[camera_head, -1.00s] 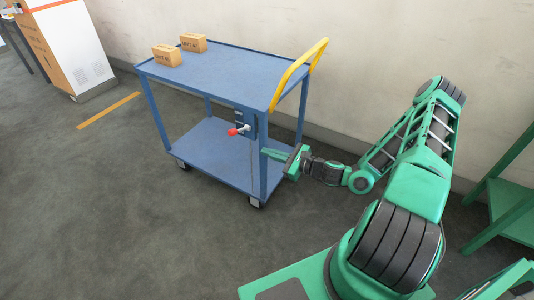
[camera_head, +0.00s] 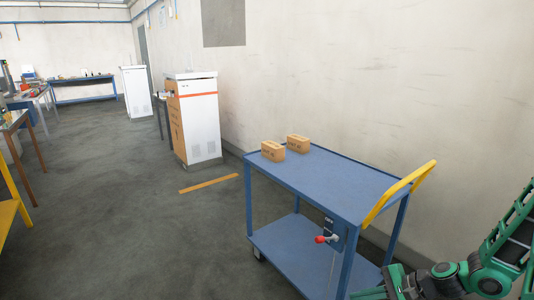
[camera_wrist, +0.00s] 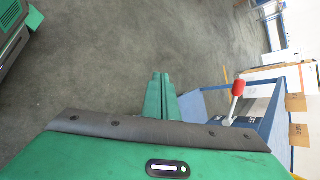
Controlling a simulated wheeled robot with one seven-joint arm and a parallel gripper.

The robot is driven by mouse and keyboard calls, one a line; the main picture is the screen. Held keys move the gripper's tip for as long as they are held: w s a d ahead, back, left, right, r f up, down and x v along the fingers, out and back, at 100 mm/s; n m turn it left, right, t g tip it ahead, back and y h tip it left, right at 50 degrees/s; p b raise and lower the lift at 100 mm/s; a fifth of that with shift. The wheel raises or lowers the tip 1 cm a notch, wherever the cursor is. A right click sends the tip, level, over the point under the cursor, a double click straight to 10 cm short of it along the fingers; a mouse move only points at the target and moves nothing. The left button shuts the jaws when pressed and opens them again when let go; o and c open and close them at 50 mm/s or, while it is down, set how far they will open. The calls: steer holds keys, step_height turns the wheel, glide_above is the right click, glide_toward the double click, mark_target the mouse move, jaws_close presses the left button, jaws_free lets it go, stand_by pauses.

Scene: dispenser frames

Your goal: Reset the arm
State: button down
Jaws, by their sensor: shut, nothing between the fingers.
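My gripper (camera_head: 368,293) is at the bottom right of the head view, partly cut off by the frame edge. It is beside the near right leg of the blue trolley (camera_head: 335,182), at about lower-shelf height. In the wrist view its two green fingers (camera_wrist: 159,97) lie together, shut with nothing between them. My arm (camera_head: 490,270) is bent and partly out of the head view. The trolley's red-tipped lever (camera_head: 321,239) is left of my gripper in the head view; it also shows in the wrist view (camera_wrist: 238,88), apart from the fingers.
Two small cardboard boxes (camera_head: 272,151) (camera_head: 298,143) stand on the trolley top. The trolley has a yellow handle (camera_head: 398,194). A wall runs behind it. A white and orange cabinet (camera_head: 200,120) stands further back. The grey floor (camera_head: 130,230) left of the trolley is open.

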steer(key=s+d+r+n+g+h, duration=0.2)
steer(key=s+d+r, duration=0.4)
steer(key=s+r, duration=0.7)
steer(key=s+d+r+n+g+h, duration=0.2)
steer(key=s+d+r+n+h, duration=0.3)
steer(key=s+r, duration=0.7)
steer(key=shift+s+d+r+h, duration=0.4)
steer(key=shift+s+d+h, duration=0.2)
steer(key=shift+d+h, duration=0.35)
steer(key=shift+a, duration=0.1)
steer(key=shift+w+f+g, duration=0.25)
steer(key=shift+w+g, duration=0.05)
steer(key=shift+w, duration=0.3)
